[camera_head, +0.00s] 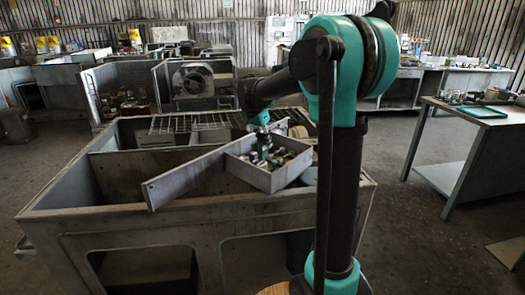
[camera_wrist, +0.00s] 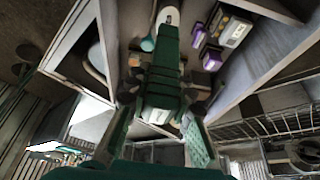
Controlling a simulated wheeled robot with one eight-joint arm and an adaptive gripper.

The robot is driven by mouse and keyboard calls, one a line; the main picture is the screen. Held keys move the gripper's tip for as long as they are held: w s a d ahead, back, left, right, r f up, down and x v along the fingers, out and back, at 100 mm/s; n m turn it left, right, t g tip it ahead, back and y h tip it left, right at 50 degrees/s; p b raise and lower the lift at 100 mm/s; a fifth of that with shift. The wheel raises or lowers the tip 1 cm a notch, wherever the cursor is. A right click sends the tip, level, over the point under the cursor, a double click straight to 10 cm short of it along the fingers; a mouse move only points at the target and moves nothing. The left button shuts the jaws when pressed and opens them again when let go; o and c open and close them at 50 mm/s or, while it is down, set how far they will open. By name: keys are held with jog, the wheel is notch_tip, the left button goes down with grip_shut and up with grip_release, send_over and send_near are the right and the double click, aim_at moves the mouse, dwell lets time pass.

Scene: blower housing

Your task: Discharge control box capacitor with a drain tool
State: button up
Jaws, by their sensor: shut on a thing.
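The control box (camera_head: 286,181) is an open grey tray on top of the large grey housing, with several small parts inside. My gripper (camera_head: 262,150) reaches down into it from above. In the wrist view my gripper (camera_wrist: 163,128) is shut on a dark green tool (camera_wrist: 162,72), likely the drain tool, which points away into the box. A pale rounded part (camera_wrist: 168,16) shows at the tool's far end; I cannot tell whether it is the capacitor or whether they touch.
A long grey panel (camera_head: 185,178) lies across the housing (camera_head: 140,225) beside the box. A wire grille (camera_head: 185,122) is behind it. A workbench with a green tray (camera_head: 482,112) stands at right. The floor between the housing and the bench is clear.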

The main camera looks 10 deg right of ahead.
jog(key=shift+r, duration=2.55)
